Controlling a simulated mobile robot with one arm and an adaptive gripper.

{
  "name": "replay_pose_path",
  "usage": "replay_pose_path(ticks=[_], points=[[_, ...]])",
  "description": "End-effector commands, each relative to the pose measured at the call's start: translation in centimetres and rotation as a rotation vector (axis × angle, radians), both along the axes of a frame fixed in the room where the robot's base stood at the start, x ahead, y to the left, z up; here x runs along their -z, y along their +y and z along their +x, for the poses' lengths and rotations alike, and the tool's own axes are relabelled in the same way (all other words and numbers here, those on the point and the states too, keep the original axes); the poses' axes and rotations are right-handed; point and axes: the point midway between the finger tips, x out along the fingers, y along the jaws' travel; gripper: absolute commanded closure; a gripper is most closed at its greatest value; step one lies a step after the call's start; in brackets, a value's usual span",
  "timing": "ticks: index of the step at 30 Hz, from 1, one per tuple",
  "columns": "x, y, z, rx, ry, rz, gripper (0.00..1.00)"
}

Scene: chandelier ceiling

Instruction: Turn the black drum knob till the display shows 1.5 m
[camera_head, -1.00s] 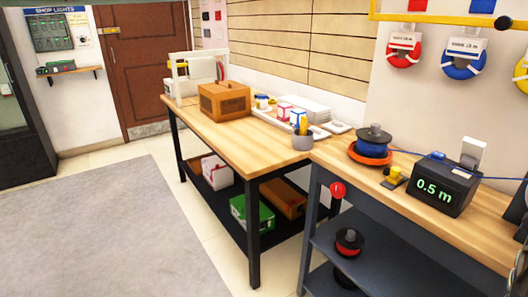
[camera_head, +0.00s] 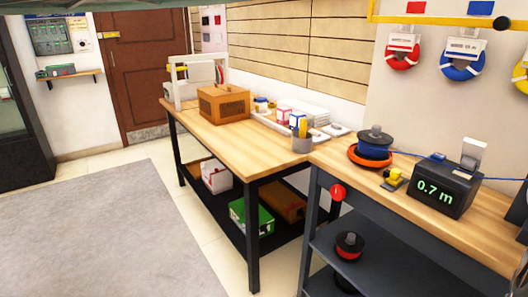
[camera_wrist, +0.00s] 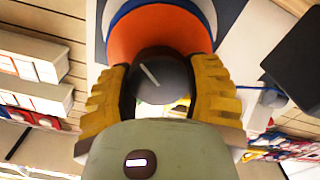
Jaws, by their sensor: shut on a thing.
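The black drum knob (camera_head: 375,132) stands on top of the cable drum, which has blue cable (camera_head: 373,149) and an orange base (camera_head: 370,159), on the right bench. The meter box (camera_head: 446,187) to its right reads 0.7 m in green. In the wrist view, my gripper (camera_wrist: 160,72) has its yellow ridged fingers closed on either side of the round dark knob (camera_wrist: 168,88), which carries a pale line mark. Orange and blue drum parts show behind it. The gripper does not show in the head view.
A yellow-topped fitting (camera_head: 393,177) sits between drum and meter box. A grey cup with yellow items (camera_head: 302,144) stands left of the drum, and a brown box (camera_head: 223,104) farther back. A red knob (camera_head: 338,191) is at the bench's front. Blue cable runs behind the meter box.

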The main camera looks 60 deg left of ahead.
Motion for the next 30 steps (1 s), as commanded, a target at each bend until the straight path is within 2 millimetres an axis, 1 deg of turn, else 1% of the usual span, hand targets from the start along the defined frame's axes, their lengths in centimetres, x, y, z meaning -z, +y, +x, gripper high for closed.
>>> replay_pose_path(ticks=[13,14,15,22,23,30], points=[[0.07,-0.10,0.00,0.002,0.002,0.012,0.84],[0.07,-0.10,0.00,0.002,0.002,0.012,0.44],[0.08,-0.10,0.00,0.002,0.002,0.011,0.40],[0.05,-0.07,0.00,0.002,0.001,0.011,0.17],[0.06,-0.06,0.00,0.001,0.002,0.011,0.15],[0.05,-0.04,-0.04,0.001,0.002,0.011,0.15]])
